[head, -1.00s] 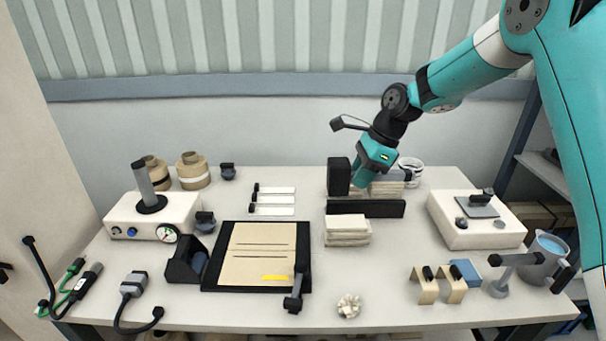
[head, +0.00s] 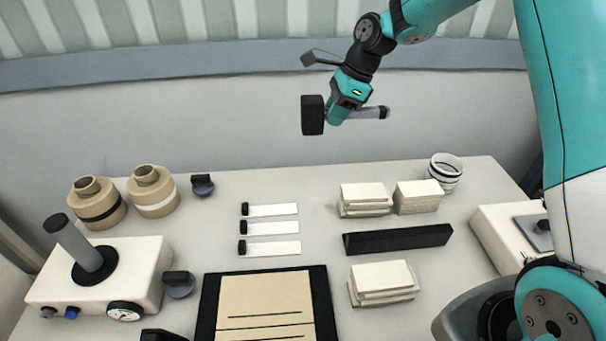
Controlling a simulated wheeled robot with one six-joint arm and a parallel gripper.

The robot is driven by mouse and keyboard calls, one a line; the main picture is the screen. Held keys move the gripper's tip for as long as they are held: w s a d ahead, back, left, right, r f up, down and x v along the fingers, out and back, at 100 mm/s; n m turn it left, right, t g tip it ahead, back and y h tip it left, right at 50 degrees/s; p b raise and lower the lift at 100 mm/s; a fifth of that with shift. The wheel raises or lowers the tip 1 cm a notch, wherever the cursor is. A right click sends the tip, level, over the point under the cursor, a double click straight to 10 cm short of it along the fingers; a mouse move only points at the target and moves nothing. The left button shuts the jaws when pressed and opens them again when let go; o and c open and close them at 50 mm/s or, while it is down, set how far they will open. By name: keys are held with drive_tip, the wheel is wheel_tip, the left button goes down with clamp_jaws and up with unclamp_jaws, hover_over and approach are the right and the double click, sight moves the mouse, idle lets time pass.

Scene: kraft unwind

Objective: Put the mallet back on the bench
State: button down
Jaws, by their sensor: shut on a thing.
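The mallet (head: 313,115) has a black block head and a grey handle that shows to the right of my gripper. My gripper (head: 340,112) is shut on the mallet's handle near the head and holds it in the air in front of the back wall. The handle lies roughly level and the head is at the left. The fingertips are partly hidden behind the gripper body. The bench (head: 300,180) is below, with a clear light top along its back edge under the mallet.
Stacks of cream pads (head: 366,198) and a black bar (head: 398,240) stand right of centre. A white cup (head: 445,170) is at the back right. A black-framed board (head: 265,305) lies in front.

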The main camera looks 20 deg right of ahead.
drive_tip(key=shift+w+f, duration=0.2)
drive_tip(key=shift+w, duration=0.15)
wheel_tip(320, 180, down, 20)
drive_tip(key=p, duration=0.4)
drive_tip(key=shift+r, duration=0.25)
